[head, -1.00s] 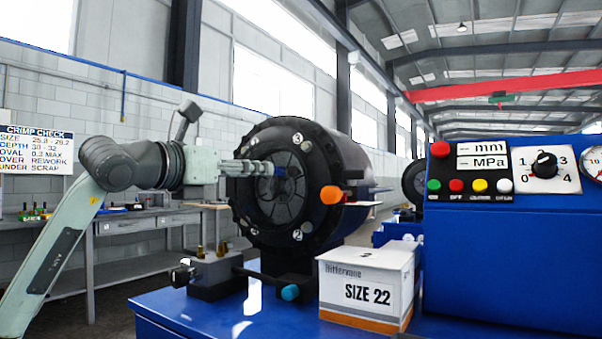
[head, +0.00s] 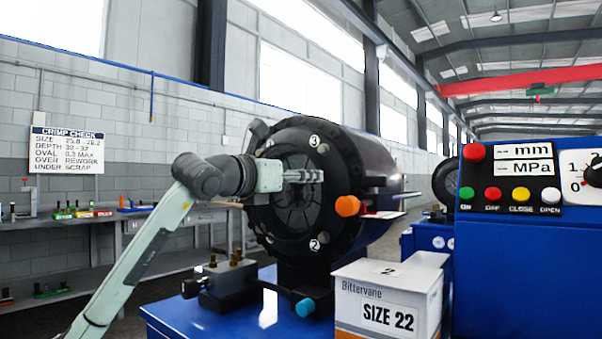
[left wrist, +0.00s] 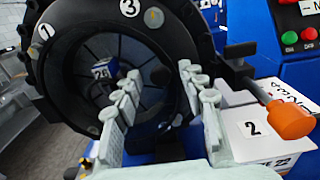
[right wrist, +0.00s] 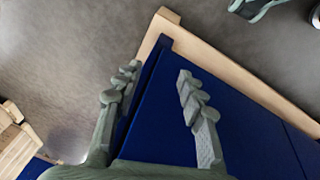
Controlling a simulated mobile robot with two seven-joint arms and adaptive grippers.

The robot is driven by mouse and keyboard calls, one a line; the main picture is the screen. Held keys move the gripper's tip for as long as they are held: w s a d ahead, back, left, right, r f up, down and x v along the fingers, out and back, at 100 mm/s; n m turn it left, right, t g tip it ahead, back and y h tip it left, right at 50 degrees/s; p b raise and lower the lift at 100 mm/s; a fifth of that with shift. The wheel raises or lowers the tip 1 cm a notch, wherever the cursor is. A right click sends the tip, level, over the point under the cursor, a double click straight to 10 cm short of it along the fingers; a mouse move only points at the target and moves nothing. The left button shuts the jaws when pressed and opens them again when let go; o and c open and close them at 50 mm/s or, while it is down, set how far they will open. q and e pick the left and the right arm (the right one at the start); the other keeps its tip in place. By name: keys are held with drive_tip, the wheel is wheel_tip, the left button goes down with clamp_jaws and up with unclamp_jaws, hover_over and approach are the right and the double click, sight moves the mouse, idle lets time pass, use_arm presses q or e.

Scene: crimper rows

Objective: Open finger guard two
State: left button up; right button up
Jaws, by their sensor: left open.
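The black round crimper head (head: 262,213) stands on the blue bench, with number marks 2 and 3 on its ring. The ring also shows in the left wrist view (left wrist: 58,113), with marks 1 and 3. I cannot make out a guard marked two by name. An orange knob (head: 347,206) on a short rod sticks out at the ring's right side; it also shows in the left wrist view (left wrist: 290,120). My left gripper (head: 318,176) is open and empty in front of the head's face, left of the knob and apart from it. My right gripper (right wrist: 158,72) is open and empty over a blue surface.
A white box (head: 385,292) marked SIZE 22, with a 2 on top, stands right of the head. A teal knob (head: 305,307) sits low in front. A blue control panel (head: 520,250) fills the right. A black block (head: 228,284) with brass fittings stands at left.

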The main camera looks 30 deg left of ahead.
use_arm(q)
drive_tip(key=shift+w, duration=0.1)
clamp_jaws()
idle(0.5)
